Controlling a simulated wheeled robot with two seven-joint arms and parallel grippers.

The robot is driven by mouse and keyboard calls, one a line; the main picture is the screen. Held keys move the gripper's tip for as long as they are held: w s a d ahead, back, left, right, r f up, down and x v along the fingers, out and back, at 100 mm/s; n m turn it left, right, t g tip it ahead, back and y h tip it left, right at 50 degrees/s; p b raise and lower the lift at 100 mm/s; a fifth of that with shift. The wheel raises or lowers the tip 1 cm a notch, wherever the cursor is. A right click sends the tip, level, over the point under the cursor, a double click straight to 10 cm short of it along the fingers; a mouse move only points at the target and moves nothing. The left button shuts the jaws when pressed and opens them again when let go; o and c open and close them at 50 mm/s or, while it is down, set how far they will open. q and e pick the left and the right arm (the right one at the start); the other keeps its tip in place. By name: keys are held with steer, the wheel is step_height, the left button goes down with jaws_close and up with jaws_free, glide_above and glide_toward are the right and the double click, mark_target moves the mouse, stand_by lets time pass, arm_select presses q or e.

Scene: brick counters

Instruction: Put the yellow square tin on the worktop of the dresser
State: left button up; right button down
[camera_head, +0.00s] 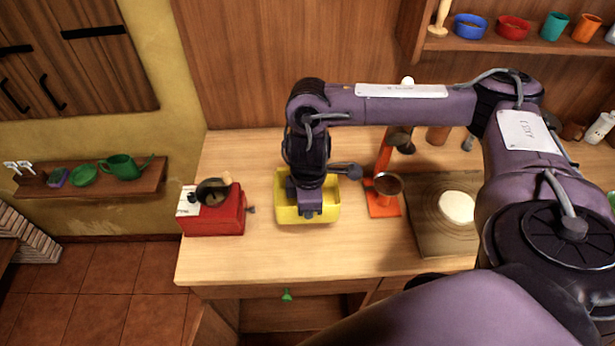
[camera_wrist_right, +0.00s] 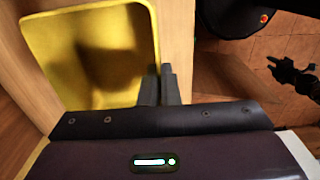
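The yellow square tin (camera_head: 331,211) is open-topped and stands at, or just above, the wooden worktop (camera_head: 262,262) of the dresser; a small gap under it cannot be ruled out. My right gripper (camera_head: 307,212) reaches down over it from above. In the right wrist view the tin (camera_wrist_right: 75,60) shows its inside, which looks empty but for shadow. There my right fingers (camera_wrist_right: 160,85) are close together on either side of the tin's wall, pinching it. My left gripper is not seen in the head view.
A red box-like grinder (camera_head: 228,220) stands left of the tin. An orange stand with a brown cup (camera_head: 388,185) is close on its right, then a wooden board (camera_head: 430,225) with a round white piece (camera_head: 457,207). The worktop's front strip is clear.

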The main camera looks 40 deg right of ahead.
step_height(320, 180, down, 14)
steer(key=shift+a+r+b, duration=0.1)
steer(key=shift+b, duration=1.05)
steer(key=shift+w+f, duration=0.1)
steer(key=shift+f, duration=0.1)
steer(key=c, duration=2.1)
jaws_free()
steer(key=shift+f, duration=0.15)
steer(key=o, duration=0.4)
